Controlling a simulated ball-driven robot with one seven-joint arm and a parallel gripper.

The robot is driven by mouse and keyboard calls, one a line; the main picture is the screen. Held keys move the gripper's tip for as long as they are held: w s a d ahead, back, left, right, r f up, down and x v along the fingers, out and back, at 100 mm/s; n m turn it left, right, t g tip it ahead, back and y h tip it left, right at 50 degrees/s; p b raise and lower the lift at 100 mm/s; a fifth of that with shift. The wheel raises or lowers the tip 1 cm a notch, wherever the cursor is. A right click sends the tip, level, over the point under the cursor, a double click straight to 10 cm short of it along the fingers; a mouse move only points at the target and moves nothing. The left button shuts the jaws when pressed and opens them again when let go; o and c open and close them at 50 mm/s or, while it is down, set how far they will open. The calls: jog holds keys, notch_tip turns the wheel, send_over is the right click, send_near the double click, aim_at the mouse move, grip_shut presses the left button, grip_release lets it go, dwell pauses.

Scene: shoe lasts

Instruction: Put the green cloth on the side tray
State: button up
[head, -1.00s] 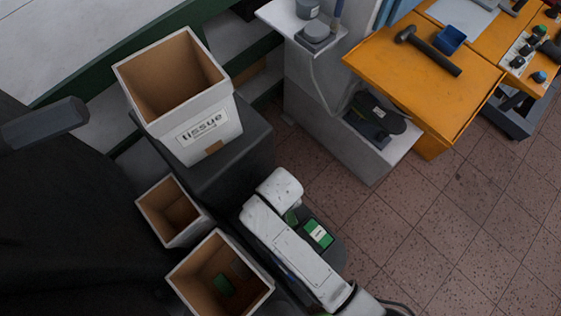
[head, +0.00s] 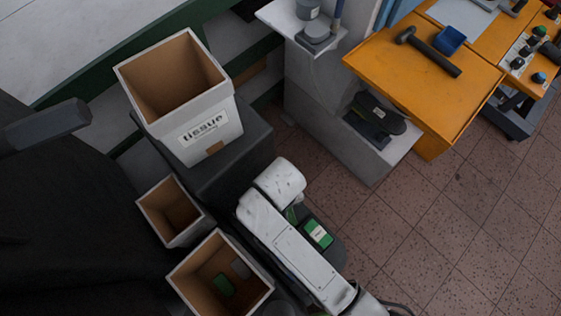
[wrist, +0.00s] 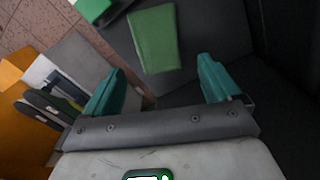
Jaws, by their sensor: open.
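The green cloth (wrist: 155,40) lies flat on a dark grey surface (wrist: 205,60) in the wrist view, beyond my fingertips. My gripper (wrist: 160,82) is open, with its two teal fingers wide apart and nothing between them. The cloth is ahead of the gap and apart from both fingers. In the head view my white arm covers the gripper, and only a green sliver (head: 291,214) shows beside it; I cannot tell if it is the cloth. I cannot tell for certain which surface is the side tray.
A green box with a white label (head: 318,233) lies beside my arm. A tissue bin (head: 208,128) and two smaller open bins (head: 172,208) (head: 262,300) stand left. Dark shoe lasts (head: 378,118) sit on a grey shelf; an orange bench (head: 410,85) is behind. Tiled floor is free at right.

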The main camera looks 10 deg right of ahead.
notch_tip(320, 180, up, 6)
jog(key=shift+r, duration=0.1)
jog(key=s+d+m, duration=0.1)
jog(key=s+d, duration=0.1)
jog(key=d, duration=0.5)
jog(key=s+d+m, duration=0.1)
jog(key=s+d, duration=0.1)
jog(key=d, duration=0.5)
jog(key=shift+s+d+y, duration=0.15)
jog(key=shift+s+y, duration=0.1)
jog(key=shift+y, duration=0.05)
jog(key=shift+o, duration=0.5)
jog(key=s+d+r+m+t, duration=0.1)
jog(key=s+d, duration=0.4)
jog(key=d, duration=0.5)
jog(key=shift+r+h, duration=0.4)
jog(key=shift+f, duration=0.1)
